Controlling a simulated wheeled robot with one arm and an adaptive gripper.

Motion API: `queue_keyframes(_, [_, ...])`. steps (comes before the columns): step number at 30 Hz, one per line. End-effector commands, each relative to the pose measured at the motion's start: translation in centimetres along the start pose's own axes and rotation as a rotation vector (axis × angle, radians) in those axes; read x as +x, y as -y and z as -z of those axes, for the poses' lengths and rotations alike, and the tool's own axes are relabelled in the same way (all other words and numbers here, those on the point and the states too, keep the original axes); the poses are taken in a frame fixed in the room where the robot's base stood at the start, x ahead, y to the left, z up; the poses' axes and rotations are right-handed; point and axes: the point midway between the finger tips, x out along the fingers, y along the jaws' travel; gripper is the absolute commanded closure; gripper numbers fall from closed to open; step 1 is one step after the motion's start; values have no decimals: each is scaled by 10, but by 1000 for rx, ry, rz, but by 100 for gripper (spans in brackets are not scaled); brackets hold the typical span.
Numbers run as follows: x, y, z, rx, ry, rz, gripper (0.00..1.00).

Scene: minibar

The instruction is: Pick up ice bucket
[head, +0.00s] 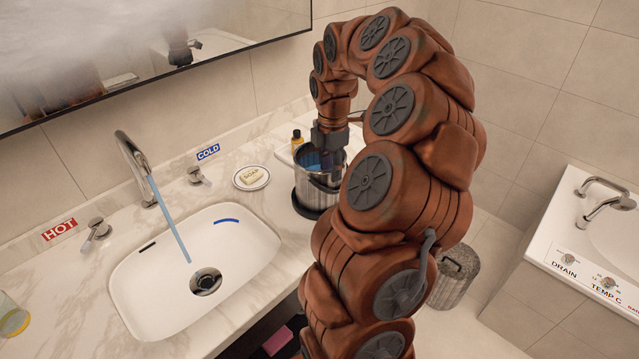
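The ice bucket (312,188) is a shiny metal bucket with a dark base. It stands upright on the marble counter, right of the sink. Its inside looks blue near the rim. My gripper (327,150) is at the bucket's top, pointing down from the arched arm. Its fingers reach to or into the bucket's mouth. The fingertips are small and partly hidden, so I cannot tell whether they touch the rim. My arm hides the right side of the bucket.
A sink (172,272) with running water from the faucet (129,146) is left of the bucket. A soap dish (262,183) and a small amber bottle (297,138) are close by. A mirror (150,50) hangs above. A trash bin (455,277) and bathtub (590,250) are at right.

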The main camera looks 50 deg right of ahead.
Motion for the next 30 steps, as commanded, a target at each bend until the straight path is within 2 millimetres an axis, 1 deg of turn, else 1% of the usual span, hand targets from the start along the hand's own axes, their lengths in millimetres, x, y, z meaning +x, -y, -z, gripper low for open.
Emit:
queue_keyframes(8, [11,2,-1,1,1,-1,60])
queue_keyframes(14, [30,6,-1,1,-1,0,60])
queue_keyframes(16, [41,6,-1,1,0,3,60])
queue_keyframes(19, [51,6,0,0,0,1,60])
queue_keyframes(21, [54,6,0,-1,0,0,60])
queue_keyframes(26, [54,5,0,0,0,-2,60])
queue_keyframes(27, [54,5,0,0,0,-2,61])
queue_keyframes(30, [54,5,0,0,0,-2,71])
